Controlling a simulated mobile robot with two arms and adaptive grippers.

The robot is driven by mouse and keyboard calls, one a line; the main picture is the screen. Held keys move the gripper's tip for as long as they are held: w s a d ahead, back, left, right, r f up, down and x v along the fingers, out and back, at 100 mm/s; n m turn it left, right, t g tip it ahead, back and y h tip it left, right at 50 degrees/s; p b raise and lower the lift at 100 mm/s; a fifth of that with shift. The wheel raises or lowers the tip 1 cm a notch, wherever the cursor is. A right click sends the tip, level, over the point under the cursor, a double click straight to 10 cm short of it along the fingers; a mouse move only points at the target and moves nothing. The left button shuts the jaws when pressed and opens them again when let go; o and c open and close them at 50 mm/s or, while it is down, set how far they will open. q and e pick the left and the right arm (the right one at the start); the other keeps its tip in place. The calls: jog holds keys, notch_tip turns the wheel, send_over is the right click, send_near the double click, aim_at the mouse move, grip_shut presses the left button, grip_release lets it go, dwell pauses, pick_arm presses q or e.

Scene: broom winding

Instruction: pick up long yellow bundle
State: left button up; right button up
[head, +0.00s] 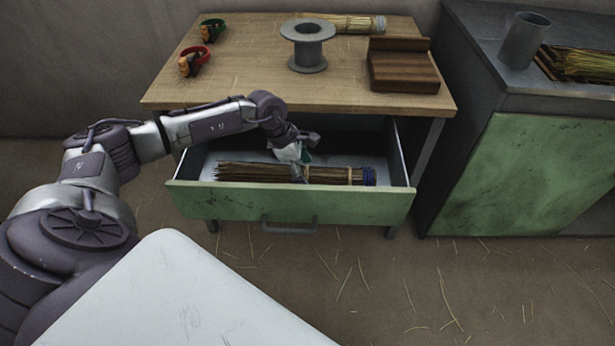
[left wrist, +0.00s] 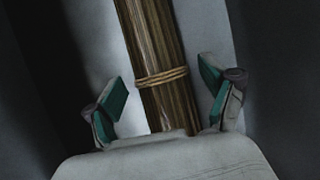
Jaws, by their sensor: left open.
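A long brown-yellow straw bundle (head: 250,171) lies lengthwise in the open drawer, tied with cord and with a blue band at its right end. In the left wrist view the bundle (left wrist: 157,45) runs between the fingers, its cord tie just ahead of the palm. My left gripper (head: 297,162) reaches down into the drawer over the bundle's middle. Its teal-padded fingers (left wrist: 164,97) are open, one on each side of the bundle, with gaps showing. A paler yellow bundle (head: 348,22) lies at the back of the wooden tabletop. My right gripper is out of view.
The green drawer front (head: 290,203) and side walls surround the bundle; the tabletop (head: 240,75) overhangs behind. On it stand a grey spool (head: 308,47), a brown wooden block (head: 402,68) and two ring-shaped tools (head: 194,62). A green cabinet (head: 540,165) stands right.

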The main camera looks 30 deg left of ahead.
pick_arm(q)
jog(key=shift+x, duration=0.8)
jog(key=shift+w+f, duration=0.1)
jog(key=shift+f, duration=0.1)
jog(key=c, duration=1.4)
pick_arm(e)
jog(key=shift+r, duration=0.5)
